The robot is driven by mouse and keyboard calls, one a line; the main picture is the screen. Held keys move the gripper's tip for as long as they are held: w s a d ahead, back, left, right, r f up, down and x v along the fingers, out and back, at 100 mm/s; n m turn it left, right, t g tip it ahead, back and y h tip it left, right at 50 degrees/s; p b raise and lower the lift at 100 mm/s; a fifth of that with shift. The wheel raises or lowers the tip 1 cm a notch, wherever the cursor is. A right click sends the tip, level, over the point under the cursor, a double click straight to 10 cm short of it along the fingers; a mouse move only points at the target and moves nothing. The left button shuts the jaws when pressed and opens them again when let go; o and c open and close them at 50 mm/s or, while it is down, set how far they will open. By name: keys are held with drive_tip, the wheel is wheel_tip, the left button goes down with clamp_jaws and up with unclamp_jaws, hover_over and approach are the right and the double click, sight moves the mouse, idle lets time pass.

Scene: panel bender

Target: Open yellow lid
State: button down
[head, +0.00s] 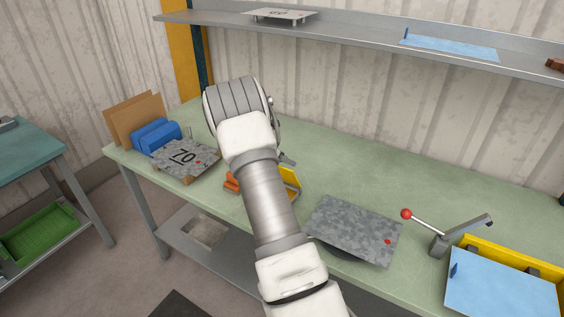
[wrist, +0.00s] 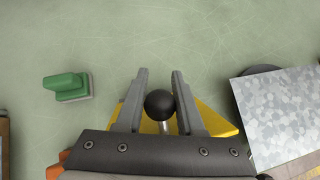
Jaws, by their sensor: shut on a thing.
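The yellow lid (head: 293,184) is on the green table, mostly hidden behind my arm in the head view. In the wrist view the yellow lid (wrist: 215,122) spreads below and to both sides of my fingers. A black ball knob (wrist: 160,103) on a short metal stem sits in front of the lid's yellow surface. My gripper (wrist: 159,73) is shut on this knob, one grey finger on each side. How far the lid is tilted is hard to tell.
A speckled grey plate (head: 355,228) lies right of the lid. An orange thing (head: 231,182) is just left. A plate marked 70 (head: 182,157) is farther left. A red-knobbed lever (head: 425,222) stands at right. A green block (wrist: 66,86) shows in the wrist view.

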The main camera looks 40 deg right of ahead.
drive_tip(key=shift+w+d+f, duration=0.2)
drive_tip(key=shift+d, duration=0.4)
drive_tip(key=shift+w+d+f, duration=0.2)
drive_tip(key=shift+d, duration=0.35)
drive_tip(key=shift+a+f, duration=0.2)
drive_tip(key=c, duration=0.8)
unclamp_jaws()
drive_tip(key=shift+o, duration=1.3)
drive_tip(key=shift+w+d+r, duration=0.1)
drive_tip(key=shift+d+r, duration=0.05)
